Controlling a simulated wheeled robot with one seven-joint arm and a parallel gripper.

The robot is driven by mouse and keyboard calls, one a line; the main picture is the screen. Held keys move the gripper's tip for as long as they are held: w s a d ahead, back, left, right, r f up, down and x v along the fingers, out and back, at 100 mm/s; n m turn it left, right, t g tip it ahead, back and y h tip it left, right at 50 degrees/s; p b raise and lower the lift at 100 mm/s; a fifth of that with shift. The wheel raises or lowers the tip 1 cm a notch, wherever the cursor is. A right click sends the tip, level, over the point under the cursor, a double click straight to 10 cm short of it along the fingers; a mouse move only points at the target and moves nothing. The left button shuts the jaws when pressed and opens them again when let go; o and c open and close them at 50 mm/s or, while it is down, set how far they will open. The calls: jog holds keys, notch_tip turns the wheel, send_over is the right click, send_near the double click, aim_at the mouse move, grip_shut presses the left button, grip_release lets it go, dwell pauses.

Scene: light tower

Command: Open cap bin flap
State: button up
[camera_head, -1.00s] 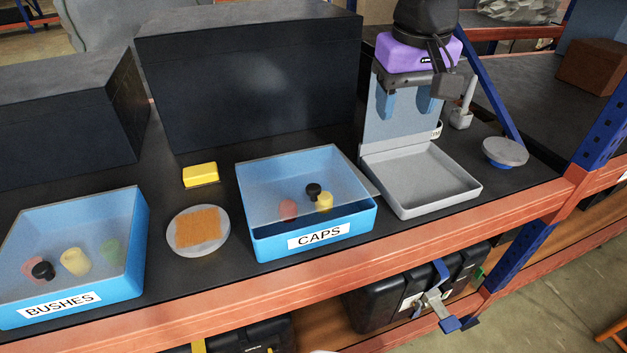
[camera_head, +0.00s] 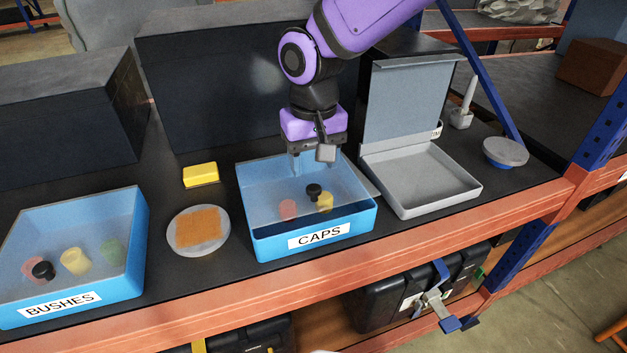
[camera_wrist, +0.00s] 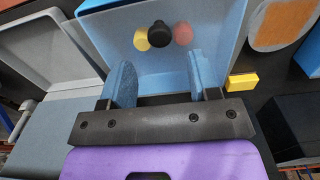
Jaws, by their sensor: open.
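The blue cap bin (camera_head: 262,246), labelled CAPS, stands near the shelf's front edge. A see-through flap (camera_head: 270,190) lies over its top, with a black knob (camera_head: 314,190) on it. A red cap and a yellow cap show blurred beneath the flap. My gripper (camera_head: 318,165) is above the bin's back edge, pointing down, fingers apart and empty. In the wrist view the blue fingers (camera_wrist: 160,80) are spread, with the black knob (camera_wrist: 160,33) beyond them, apart from them. Whether the fingertips touch the flap I cannot tell.
An open grey tray box (camera_head: 420,180) with a raised lid stands right of the bin. A round plate with an orange pad (camera_head: 200,228), a yellow block (camera_head: 200,175) and the BUSHES bin (camera_head: 130,280) are to the left. A dark box (camera_head: 230,85) stands behind.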

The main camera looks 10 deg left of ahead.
aim_at(314, 187)
jog(key=shift+f, duration=2.6)
jog(key=shift+c, duration=0.5)
grip_shut()
